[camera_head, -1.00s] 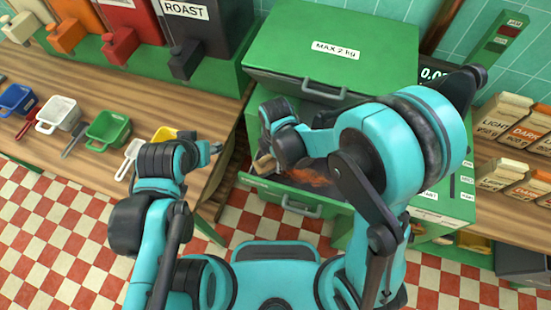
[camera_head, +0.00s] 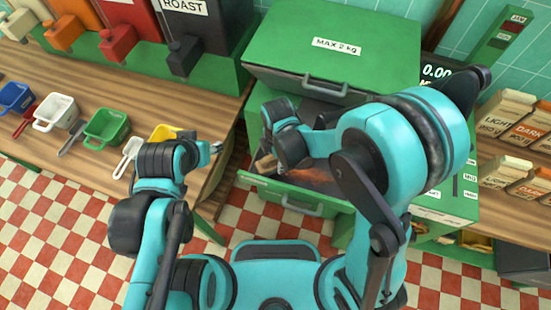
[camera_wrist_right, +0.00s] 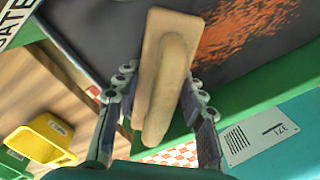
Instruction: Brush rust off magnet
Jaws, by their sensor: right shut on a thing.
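My right gripper (camera_wrist_right: 160,110) is shut on a wooden brush (camera_wrist_right: 163,70), with one finger on each side of its handle. The brush lies over the dark magnet plate (camera_wrist_right: 115,30) in the open green drawer; its bristles are hidden beneath it. An orange-brown rust patch (camera_wrist_right: 240,35) covers part of the plate beside the brush. The brush (camera_head: 265,164) and some rust (camera_head: 312,180) also show in the head view, partly behind my right arm. My left gripper (camera_head: 214,148) is over the left counter's edge, away from the drawer; its fingers are too small to judge.
The green machine's lid (camera_head: 335,45), marked MAX 2 kg, stands behind the drawer. Several coloured scoops, including a green one (camera_head: 105,125) and a yellow one (camera_head: 165,132), sit on the left wooden counter. Labelled bags (camera_head: 525,130) stand at the right.

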